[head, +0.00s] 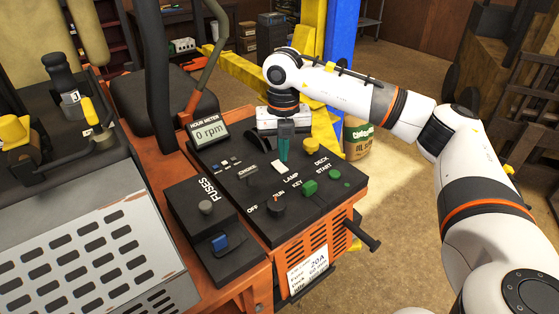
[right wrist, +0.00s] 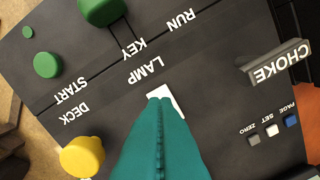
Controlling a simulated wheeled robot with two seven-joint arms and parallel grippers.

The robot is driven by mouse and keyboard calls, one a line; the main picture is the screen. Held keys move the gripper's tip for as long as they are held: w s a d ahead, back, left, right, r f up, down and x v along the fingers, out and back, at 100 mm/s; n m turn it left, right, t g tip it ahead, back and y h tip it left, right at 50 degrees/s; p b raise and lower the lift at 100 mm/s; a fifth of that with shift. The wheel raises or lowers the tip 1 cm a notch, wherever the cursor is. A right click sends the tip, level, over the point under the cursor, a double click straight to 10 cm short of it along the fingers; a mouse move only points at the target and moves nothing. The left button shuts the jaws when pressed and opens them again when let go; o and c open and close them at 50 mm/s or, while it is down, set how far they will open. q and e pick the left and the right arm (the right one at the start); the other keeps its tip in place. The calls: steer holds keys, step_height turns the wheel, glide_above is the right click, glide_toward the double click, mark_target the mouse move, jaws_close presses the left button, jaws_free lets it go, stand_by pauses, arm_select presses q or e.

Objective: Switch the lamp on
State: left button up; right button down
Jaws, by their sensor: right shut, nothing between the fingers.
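The lamp switch (head: 278,168) is a small white rocker beside the LAMP label on the black control panel (head: 237,196). In the right wrist view the white switch (right wrist: 168,97) is partly covered by my fingertips. My right gripper (head: 284,158) points down at the panel, with its teal fingers shut and empty. In the right wrist view its fingertips (right wrist: 159,100) overlap the switch's edge; I cannot tell whether they touch it. The switch's tilt is not clear. No lamp shows in either view. My left gripper is not in view.
A yellow DECK knob (head: 311,146), a green START button (head: 336,174) and a green KEY knob (head: 309,188) sit close to the switch. The CHOKE lever (right wrist: 277,62) stands on its other side. An hour meter (head: 208,133) reads 0 rpm. A fuse box (head: 212,232) stands left.

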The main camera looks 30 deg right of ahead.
mark_target(283, 169)
steer(key=shift+r+p, duration=1.25)
steer(key=shift+r, duration=0.9)
